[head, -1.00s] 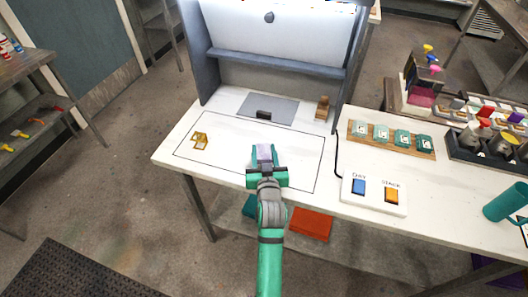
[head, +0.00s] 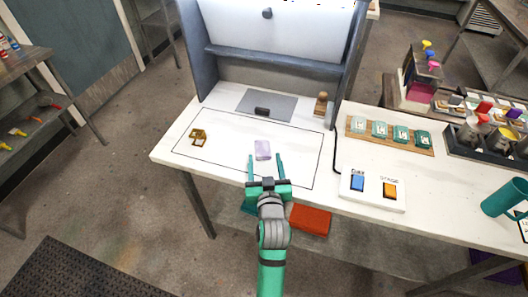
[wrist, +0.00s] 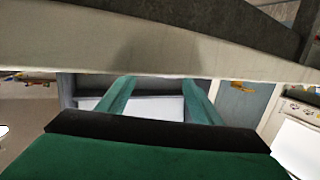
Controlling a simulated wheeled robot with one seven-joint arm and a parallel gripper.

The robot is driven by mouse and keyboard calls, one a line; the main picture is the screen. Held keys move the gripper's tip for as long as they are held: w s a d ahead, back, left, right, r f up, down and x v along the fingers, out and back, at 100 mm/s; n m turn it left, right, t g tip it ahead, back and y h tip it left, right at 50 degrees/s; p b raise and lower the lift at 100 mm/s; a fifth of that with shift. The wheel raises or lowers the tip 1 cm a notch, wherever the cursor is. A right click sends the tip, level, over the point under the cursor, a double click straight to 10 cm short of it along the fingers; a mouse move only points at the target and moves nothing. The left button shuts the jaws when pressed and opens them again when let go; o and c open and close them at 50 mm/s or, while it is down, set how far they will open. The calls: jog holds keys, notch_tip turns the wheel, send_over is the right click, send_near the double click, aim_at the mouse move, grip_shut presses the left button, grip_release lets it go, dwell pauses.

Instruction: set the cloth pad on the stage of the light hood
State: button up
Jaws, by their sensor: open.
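The cloth pad, a small lavender piece (head: 262,144), lies on the white tabletop inside a thin black outline in front of the grey light hood (head: 275,56). A flat grey plate (head: 285,108) lies just inside the hood; I cannot tell whether the plate or the outlined area is the stage. My green gripper (head: 265,158) is open, its fingertips on either side of the pad's near end in the head view. Its height over the table is unclear. In the wrist view the two spread fingers (wrist: 158,85) have nothing between them; the pad is not seen there.
A gold folding frame (head: 198,136) stands at the outline's left. A small dark block (head: 262,111) sits on the grey plate and a wooden piece (head: 321,104) to its right. A switch box (head: 373,190) and a board of teal tags (head: 390,135) lie right.

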jog(key=s, duration=0.4)
jog(key=shift+s+r, duration=0.35)
jog(key=shift+s, duration=0.05)
jog(key=shift+s+d, duration=0.15)
jog(key=shift+s, duration=0.15)
